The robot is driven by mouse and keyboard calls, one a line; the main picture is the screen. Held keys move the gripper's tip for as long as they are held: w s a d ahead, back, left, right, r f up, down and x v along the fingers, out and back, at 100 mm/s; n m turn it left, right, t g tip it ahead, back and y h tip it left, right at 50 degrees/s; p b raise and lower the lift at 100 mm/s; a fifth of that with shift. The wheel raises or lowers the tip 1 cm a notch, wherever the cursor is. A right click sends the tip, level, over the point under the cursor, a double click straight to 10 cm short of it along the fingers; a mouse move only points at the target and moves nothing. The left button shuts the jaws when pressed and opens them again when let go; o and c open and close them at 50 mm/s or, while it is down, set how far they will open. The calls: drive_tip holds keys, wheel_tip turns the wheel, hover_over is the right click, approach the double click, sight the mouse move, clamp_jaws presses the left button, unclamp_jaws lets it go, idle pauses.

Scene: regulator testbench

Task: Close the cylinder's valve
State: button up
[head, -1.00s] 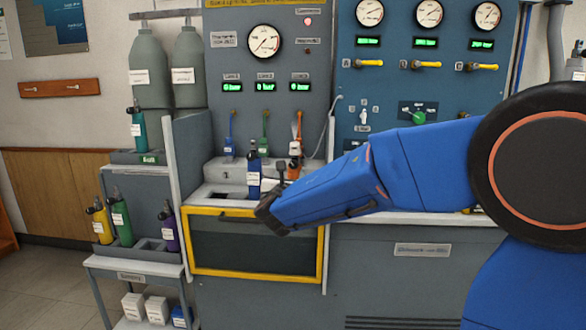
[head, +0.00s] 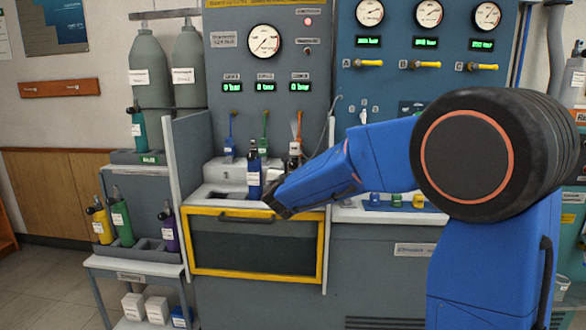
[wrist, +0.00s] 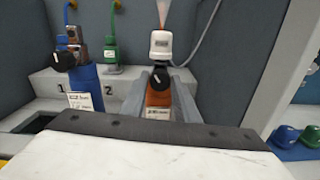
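An orange cylinder (wrist: 158,107) stands in bay 3 of the grey bench, in the middle of the wrist view. A black valve knob (wrist: 160,77) faces me on its upper part. A white connector (wrist: 161,45) with an orange hose sits above it. My gripper (wrist: 161,80) points at this cylinder, its two grey fingers apart on either side of the knob. I cannot tell whether they touch it. In the head view the white connector (head: 294,149) shows, but my arm hides the cylinder's lower part and the fingers. A blue cylinder (head: 254,168) with a black knob stands to the left.
A grey panel with a gauge (head: 264,41) and green displays rises behind the bench. A yellow-framed door (head: 253,272) is below. A side rack (head: 150,246) holds several cylinders at left. A wall (wrist: 262,75) and small blue parts (wrist: 285,136) are at right.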

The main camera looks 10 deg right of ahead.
drive_tip(key=c, duration=0.5)
drive_tip(key=shift+m, duration=3.2)
drive_tip(key=o, duration=1.1)
drive_tip(key=shift+c, duration=0.2)
